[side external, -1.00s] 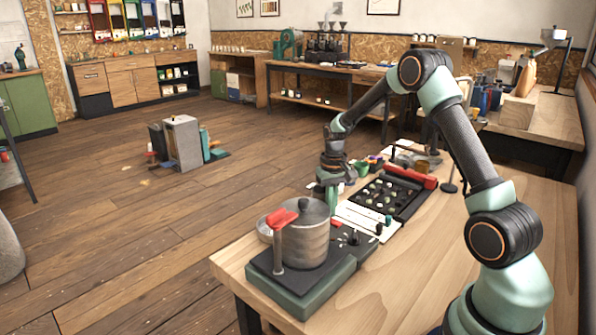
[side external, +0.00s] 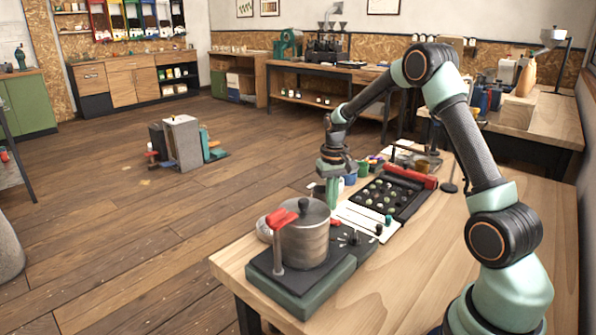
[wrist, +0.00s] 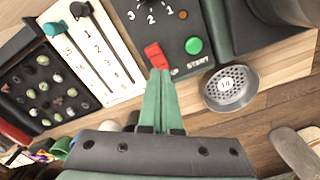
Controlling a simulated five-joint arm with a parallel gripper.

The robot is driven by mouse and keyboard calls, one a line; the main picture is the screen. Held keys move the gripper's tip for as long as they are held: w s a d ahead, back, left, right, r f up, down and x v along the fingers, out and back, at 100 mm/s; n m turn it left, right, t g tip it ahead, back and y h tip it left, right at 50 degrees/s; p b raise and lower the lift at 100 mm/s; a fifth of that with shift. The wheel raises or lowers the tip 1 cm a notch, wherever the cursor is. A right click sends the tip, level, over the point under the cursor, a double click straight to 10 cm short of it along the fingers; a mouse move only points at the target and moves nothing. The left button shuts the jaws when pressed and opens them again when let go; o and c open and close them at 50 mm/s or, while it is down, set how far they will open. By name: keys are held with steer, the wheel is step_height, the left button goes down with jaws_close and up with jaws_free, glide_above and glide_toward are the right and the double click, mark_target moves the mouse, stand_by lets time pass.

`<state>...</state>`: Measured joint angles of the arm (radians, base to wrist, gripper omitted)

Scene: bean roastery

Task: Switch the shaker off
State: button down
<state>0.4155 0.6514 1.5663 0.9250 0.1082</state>
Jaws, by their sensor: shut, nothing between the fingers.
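The shaker stands at the near end of the bench, a round grey sieve stack (side external: 305,240) on a dark green base (side external: 310,296) with a red-handled clamp. Its black control panel (wrist: 222,59) carries a red rocker switch (wrist: 154,54), a green button (wrist: 193,46) marked START and a dial numbered 1 to 3. The red switch also shows in the side view (side external: 336,222). I cannot tell which way the rocker is tipped. My gripper (wrist: 160,73) points its pale green fingers down, tips together and empty, close by the red switch. Contact cannot be made out. My gripper in the side view (side external: 333,206) is above the panel.
A white board with numbered sliders (wrist: 92,52) lies beside the panel. Beyond it is a black tray (side external: 408,196) of beans with a red edge. A round perforated metal dish (wrist: 231,88) sits by the panel.

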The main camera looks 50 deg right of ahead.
step_height(320, 180, up, 4)
steer(key=shift+r, duration=0.1)
stand_by(0.4)
steer(key=s+a+r+n+t, duration=0.1)
steer(key=s+a+r, duration=0.2)
steer(key=a+r, duration=0.1)
steer(key=s+a+r+n+t, duration=0.1)
steer(key=s+a+r, duration=0.2)
steer(key=a, duration=0.3)
steer(key=s+a+r+n+t, duration=0.2)
steer(key=s+a+r, duration=0.1)
steer(key=a+r, duration=0.2)
steer(key=shift+s+r, duration=0.1)
steer(key=shift+r, duration=0.5)
steer(key=s+a+n+t, duration=0.1)
steer(key=s+a+n, duration=0.1)
steer(key=s+a, duration=0.2)
steer(key=shift+s+t, duration=0.3)
steer(key=shift+s, duration=0.4)
